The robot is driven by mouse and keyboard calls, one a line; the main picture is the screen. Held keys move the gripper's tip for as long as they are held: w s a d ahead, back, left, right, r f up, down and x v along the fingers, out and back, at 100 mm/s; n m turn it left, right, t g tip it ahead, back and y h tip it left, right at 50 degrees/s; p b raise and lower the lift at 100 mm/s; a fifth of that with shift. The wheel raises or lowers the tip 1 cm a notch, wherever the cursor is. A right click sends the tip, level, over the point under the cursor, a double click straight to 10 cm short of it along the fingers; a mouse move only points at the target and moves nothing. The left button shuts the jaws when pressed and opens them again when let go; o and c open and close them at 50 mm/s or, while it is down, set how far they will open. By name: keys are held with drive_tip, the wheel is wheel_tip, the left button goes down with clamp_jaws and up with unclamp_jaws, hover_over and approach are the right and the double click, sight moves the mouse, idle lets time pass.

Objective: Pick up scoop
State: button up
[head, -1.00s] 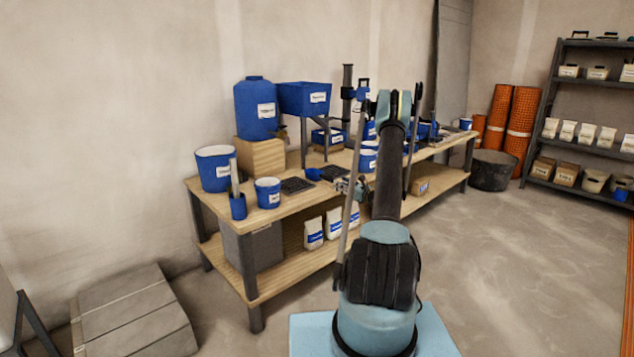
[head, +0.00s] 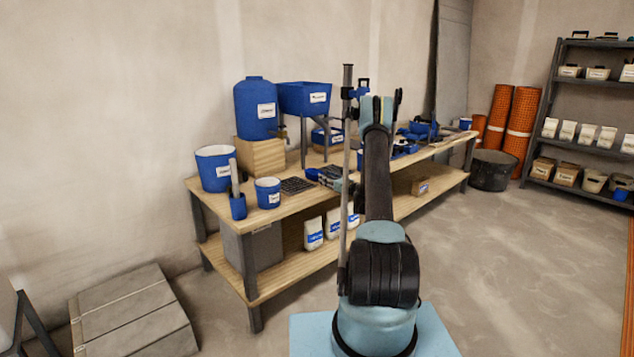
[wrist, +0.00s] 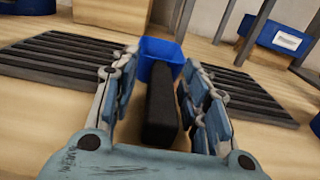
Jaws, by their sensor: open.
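The scoop (wrist: 160,58) has a blue square-edged bowl and a thick dark handle (wrist: 161,105). In the wrist view it lies on the wooden table, bowl pointing away from me. My gripper (wrist: 163,85) is open, with one finger on each side of the handle. Gaps show between the handle and both fingers. In the head view, my gripper (head: 330,178) is low over the bench (head: 275,222), and a small blue part of the scoop (head: 311,174) shows just left of it. The rest of the scoop is hidden there.
Dark slotted grates (wrist: 58,62) lie on both sides of the scoop, the right one (wrist: 245,95) close to my finger. A blue bin (wrist: 285,38) is behind. Blue buckets (head: 268,193) and a hopper (head: 305,98) on legs stand on the bench.

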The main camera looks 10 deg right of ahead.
drive_tip(key=shift+w+a, duration=0.1)
drive_tip(key=shift+w, duration=0.05)
drive_tip(key=shift+c, duration=0.3)
clamp_jaws()
drive_tip(key=shift+r, duration=0.15)
